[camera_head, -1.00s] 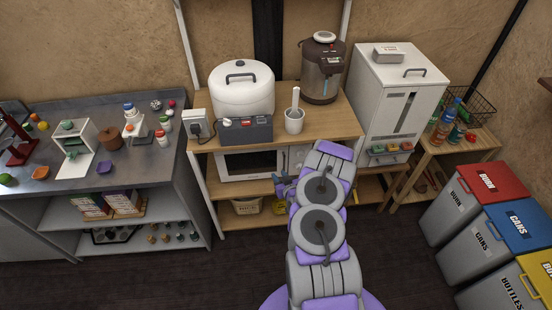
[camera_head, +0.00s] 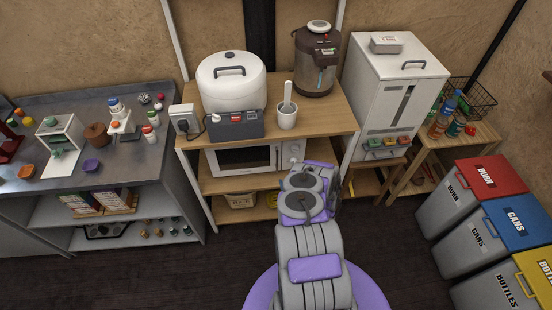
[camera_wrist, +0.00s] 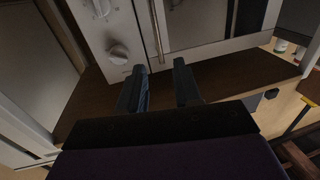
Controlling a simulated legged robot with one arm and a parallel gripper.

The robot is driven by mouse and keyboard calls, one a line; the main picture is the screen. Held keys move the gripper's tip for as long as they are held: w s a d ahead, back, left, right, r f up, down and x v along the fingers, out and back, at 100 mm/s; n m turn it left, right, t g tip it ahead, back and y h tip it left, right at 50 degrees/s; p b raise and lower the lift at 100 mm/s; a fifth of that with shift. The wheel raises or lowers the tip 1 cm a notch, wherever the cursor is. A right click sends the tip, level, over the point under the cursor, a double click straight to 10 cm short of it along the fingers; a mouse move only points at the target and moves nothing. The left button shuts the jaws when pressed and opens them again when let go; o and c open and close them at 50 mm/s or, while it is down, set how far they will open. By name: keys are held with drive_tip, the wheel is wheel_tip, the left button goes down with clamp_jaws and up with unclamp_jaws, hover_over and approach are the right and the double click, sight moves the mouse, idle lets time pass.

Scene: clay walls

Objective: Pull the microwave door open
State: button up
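The white microwave (camera_head: 290,153) sits on the shelf below the wooden top. Its door (camera_head: 240,160), with a dark window, is on the left and looks shut. In the wrist view the picture is turned over: the control panel with round knobs (camera_wrist: 118,53) is at upper left, and the door (camera_wrist: 205,22) is to the right. The slim vertical handle (camera_wrist: 155,25) lies between them. My gripper (camera_wrist: 162,78) is open and empty, its two dark fingers pointing toward the microwave front, apart from the handle. In the head view my arm hides the fingers.
A white cooker (camera_head: 232,85) on a grey base, a white mortar (camera_head: 287,118) and a brown hot-water pot (camera_head: 316,62) stand on the wooden top. A white cabinet (camera_head: 395,90) is to the right. Bins (camera_head: 480,185) stand at right. The floor in front is clear.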

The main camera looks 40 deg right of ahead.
sight(277, 160)
drive_tip(key=b+x, duration=0.5)
drive_tip(key=x, duration=0.9)
drive_tip(key=shift+d+f, duration=0.1)
drive_tip(key=shift+f, duration=0.05)
drive_tip(key=shift+w+d, duration=0.1)
drive_tip(key=shift+d, duration=0.15)
drive_tip(key=shift+d, duration=0.1)
clamp_jaws()
